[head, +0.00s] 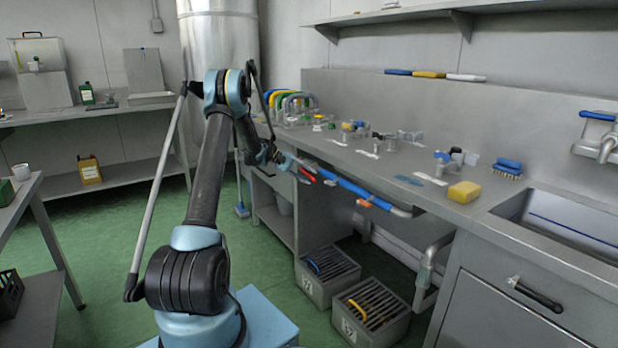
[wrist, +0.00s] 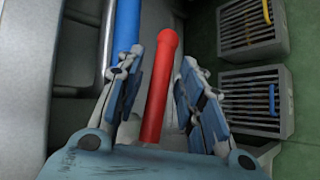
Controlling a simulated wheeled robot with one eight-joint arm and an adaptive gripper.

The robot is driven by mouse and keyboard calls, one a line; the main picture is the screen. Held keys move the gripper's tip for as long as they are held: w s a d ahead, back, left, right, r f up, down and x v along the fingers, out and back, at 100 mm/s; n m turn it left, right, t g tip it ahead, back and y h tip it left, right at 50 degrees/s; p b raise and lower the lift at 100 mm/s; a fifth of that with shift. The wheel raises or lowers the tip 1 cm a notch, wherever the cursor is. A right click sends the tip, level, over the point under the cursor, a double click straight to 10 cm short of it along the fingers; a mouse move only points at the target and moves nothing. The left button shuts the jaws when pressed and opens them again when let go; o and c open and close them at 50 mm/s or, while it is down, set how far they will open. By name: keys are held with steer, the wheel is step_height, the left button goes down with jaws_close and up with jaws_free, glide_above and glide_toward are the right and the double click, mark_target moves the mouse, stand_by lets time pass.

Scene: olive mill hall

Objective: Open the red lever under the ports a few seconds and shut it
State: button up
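The red lever (wrist: 160,85) lies between the two fingers of my gripper (wrist: 161,66) in the wrist view. Gaps show between the lever and both fingers, so the gripper is open. In the head view the red lever (head: 307,175) shows as a small red piece beside my gripper (head: 292,163), below the counter's front edge. Whether its valve is open or shut cannot be told. A blue pipe (head: 350,188) runs along the counter front, and it shows left of the fingers in the wrist view (wrist: 126,28). Several ports with fittings, one with a blue knob (head: 442,157), stand on the counter above.
Two grated floor boxes, one with a blue handle (head: 325,279) and one with a yellow handle (head: 374,325), stand below the pipe. A yellow sponge (head: 464,192) and a blue brush (head: 508,167) lie by the sink (head: 535,205). Green floor at left is partly free.

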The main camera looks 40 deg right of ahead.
steer(key=shift+w+r, duration=0.1)
steer(key=shift+w, duration=0.1)
steer(key=v, duration=0.7)
steer(key=shift+w+a, duration=0.2)
steer(key=shift+w, duration=0.05)
steer(key=shift+r, duration=0.1)
